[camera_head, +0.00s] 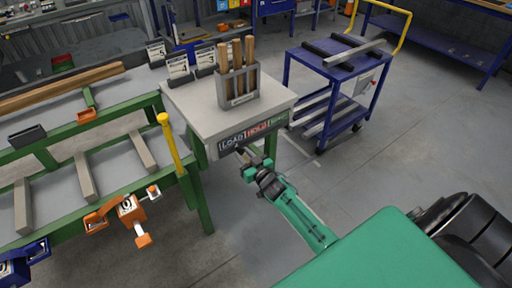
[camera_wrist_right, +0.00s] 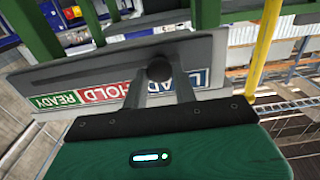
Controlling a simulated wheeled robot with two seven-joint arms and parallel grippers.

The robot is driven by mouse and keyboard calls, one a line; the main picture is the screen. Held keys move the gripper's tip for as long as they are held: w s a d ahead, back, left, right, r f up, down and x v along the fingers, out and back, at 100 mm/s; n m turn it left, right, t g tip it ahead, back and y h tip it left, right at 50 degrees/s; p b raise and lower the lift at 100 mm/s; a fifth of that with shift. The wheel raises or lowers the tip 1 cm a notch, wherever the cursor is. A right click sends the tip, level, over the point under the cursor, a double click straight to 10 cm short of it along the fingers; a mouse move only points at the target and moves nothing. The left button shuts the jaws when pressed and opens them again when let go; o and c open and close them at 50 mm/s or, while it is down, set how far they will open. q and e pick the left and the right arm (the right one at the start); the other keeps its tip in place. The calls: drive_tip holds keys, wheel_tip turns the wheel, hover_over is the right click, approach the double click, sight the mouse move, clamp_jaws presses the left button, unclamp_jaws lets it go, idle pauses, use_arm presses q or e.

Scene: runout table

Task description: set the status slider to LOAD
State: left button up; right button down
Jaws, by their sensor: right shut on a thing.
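The status board (camera_head: 252,135) is on the front edge of the grey-topped table and has LOAD, HOLD and a green field. In the right wrist view the board (camera_wrist_right: 60,100) appears upside down, with READY at left, HOLD in the middle and LOAD at right. The slider's dark round knob (camera_wrist_right: 159,68) sits between my right gripper's fingertips, near the border of HOLD and LOAD. My right gripper (camera_head: 243,153) is shut on the knob, at the board's lower edge in the head view. The fingers hide part of the lettering. My left gripper is not in view.
A grey holder (camera_head: 238,101) with wooden handles stands on the table (camera_head: 190,98). The green runout frame (camera_head: 60,190) with a yellow post (camera_head: 169,140) and orange fittings (camera_head: 132,212) is at left. A blue cart (camera_head: 335,75) stands behind right. Floor at right is clear.

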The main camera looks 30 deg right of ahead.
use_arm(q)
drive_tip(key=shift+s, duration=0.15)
use_arm(e)
drive_tip(key=shift+s+a, duration=0.1)
drive_tip(key=shift+a, duration=0.75)
drive_tip(key=c, duration=1.1)
unclamp_jaws()
drive_tip(key=shift+a, duration=0.15)
drive_tip(key=shift+s, duration=0.3)
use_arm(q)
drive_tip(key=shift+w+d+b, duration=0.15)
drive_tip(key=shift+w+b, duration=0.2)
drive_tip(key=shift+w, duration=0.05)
use_arm(e)
drive_tip(key=s+d, duration=0.1)
drive_tip(key=s, duration=1.2)
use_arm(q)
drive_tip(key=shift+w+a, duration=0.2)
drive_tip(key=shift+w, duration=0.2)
use_arm(e)
drive_tip(key=shift+s+d, duration=0.1)
